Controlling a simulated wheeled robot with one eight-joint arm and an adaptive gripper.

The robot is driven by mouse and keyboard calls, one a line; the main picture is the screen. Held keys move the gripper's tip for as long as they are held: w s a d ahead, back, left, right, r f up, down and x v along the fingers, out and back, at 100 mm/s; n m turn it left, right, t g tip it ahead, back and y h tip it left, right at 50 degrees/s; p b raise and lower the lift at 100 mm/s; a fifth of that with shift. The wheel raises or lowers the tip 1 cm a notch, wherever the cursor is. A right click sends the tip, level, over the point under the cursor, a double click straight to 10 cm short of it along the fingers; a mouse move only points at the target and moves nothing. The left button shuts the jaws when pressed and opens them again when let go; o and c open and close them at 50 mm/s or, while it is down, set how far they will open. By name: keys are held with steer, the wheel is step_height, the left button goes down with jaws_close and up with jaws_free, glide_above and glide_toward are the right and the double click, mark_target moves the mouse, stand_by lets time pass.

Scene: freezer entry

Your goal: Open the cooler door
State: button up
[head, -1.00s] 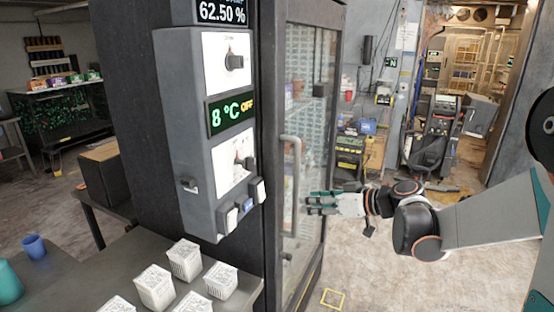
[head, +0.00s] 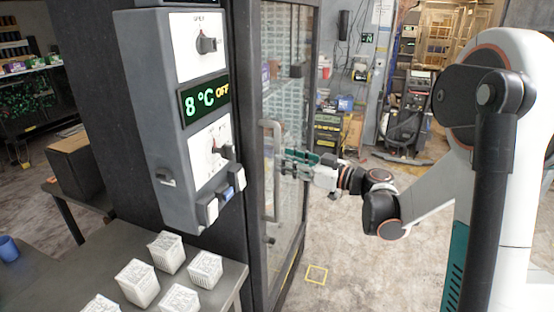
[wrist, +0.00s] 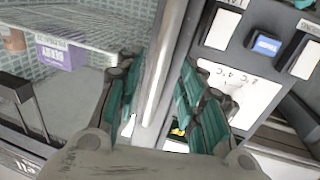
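The cooler door (head: 285,100) is a tall glass door in a dark frame, and it looks shut. Its long upright pale handle (head: 270,190) is on the door's left side. My gripper (head: 284,163) is open at the handle's height, close to it on its right. In the wrist view, the handle (wrist: 164,65) runs between the two green-padded fingers of my gripper (wrist: 160,98). There is space on both sides of the bar. I cannot tell how deep the bar sits between the fingers.
A grey control box (head: 185,110) with knobs, switches and an "8 °C OFF" display stands left of the door. A table (head: 232,275) with several white containers is below it. The floor (head: 345,255) right of the door is clear, with a yellow square marking (head: 316,274).

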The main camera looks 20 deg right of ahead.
steer(key=shift+x, duration=2.1)
jaws_close()
